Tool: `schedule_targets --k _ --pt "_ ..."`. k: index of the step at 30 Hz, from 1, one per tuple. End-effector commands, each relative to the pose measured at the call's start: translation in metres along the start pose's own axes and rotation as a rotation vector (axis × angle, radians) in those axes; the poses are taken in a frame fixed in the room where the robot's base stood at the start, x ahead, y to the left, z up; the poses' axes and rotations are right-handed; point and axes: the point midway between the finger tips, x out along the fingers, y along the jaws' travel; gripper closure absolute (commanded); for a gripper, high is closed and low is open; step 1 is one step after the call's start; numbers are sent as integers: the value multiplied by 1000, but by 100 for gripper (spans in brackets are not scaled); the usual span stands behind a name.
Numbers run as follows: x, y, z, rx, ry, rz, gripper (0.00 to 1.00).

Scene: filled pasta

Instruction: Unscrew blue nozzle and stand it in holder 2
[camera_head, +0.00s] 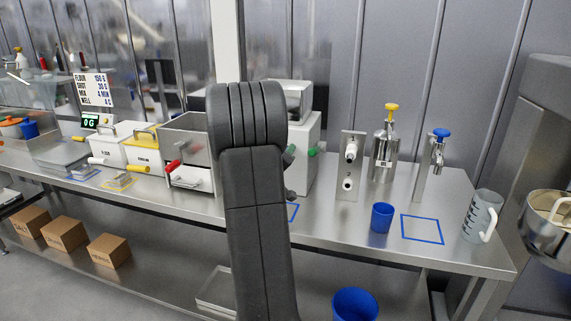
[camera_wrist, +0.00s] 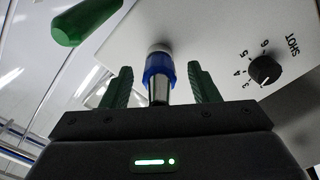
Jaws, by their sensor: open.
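The blue nozzle (camera_wrist: 158,66), a blue collar with a metal tip, sits on a pale fitting of the white machine in the wrist view. My gripper (camera_wrist: 160,80) is open, with one green finger on each side of the nozzle. Gaps show between the fingers and the nozzle. In the head view my own arm hides the nozzle and most of my gripper. An upright metal plate (camera_head: 345,190) with two protruding metal fittings stands on the counter to the right.
The white machine (camera_head: 306,165) also shows a green handle (camera_wrist: 85,20) and a black SHOT dial (camera_wrist: 264,70) near the gripper. A blue cup (camera_head: 382,217), an empty blue-outlined square (camera_head: 422,229) and a measuring jug (camera_head: 482,215) are on the counter's right.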

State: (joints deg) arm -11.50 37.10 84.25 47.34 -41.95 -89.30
Motion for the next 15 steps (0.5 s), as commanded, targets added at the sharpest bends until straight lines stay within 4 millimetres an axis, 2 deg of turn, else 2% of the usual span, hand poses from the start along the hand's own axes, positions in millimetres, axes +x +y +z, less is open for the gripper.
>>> schedule_targets --k 6,15 --pt "0 -2 2 294 2 3 45" --pt "0 -2 2 489 1 2 45"
